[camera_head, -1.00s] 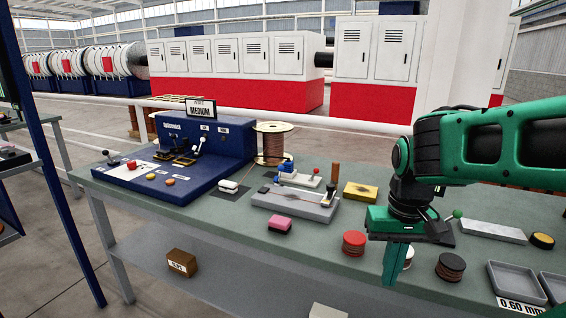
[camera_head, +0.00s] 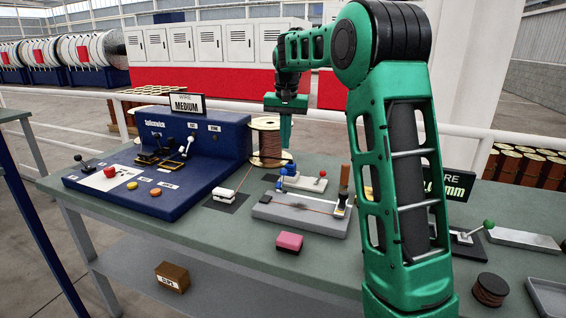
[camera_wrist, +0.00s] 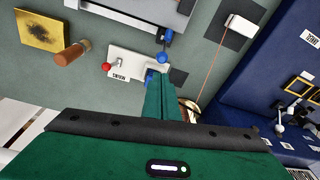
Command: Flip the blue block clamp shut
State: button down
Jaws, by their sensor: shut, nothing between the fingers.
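The blue block clamp (camera_head: 290,169) stands on a small white plate with a red ball at its right end, behind the grey block on the bench. In the wrist view the clamp's blue parts (camera_wrist: 167,39) show just beyond my fingertips, and the white plate (camera_wrist: 125,62) lies to their left. My gripper (camera_head: 286,146) is shut and empty, pointing down just above the clamp. In the wrist view my gripper (camera_wrist: 161,78) covers part of the clamp. I cannot tell whether the fingers touch it or exactly how its lever is set.
A copper wire spool (camera_head: 266,143) stands close behind the clamp. A blue machine (camera_head: 190,145) fills the bench's left side. The grey block (camera_head: 300,213) with a wooden-handled tool is in front. A pink block (camera_head: 289,242) lies nearer the front edge. My arm hides part of the right side.

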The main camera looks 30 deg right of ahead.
jog(key=shift+w+d, duration=0.15)
jog(key=shift+w, duration=0.5)
jog(key=shift+d, duration=0.1)
send_near(282, 181)
jog(key=w+d+f, duration=0.2)
jog(key=w+f, duration=0.1)
jog(key=w+d+f, duration=0.1)
jog(key=f, duration=0.1)
jog(key=shift+w+d+f, duration=0.1)
jog(key=shift+w+d, duration=0.1)
jog(key=shift+d, duration=0.1)
jog(key=shift+s+a, duration=0.1)
jog(key=shift+a, duration=0.05)
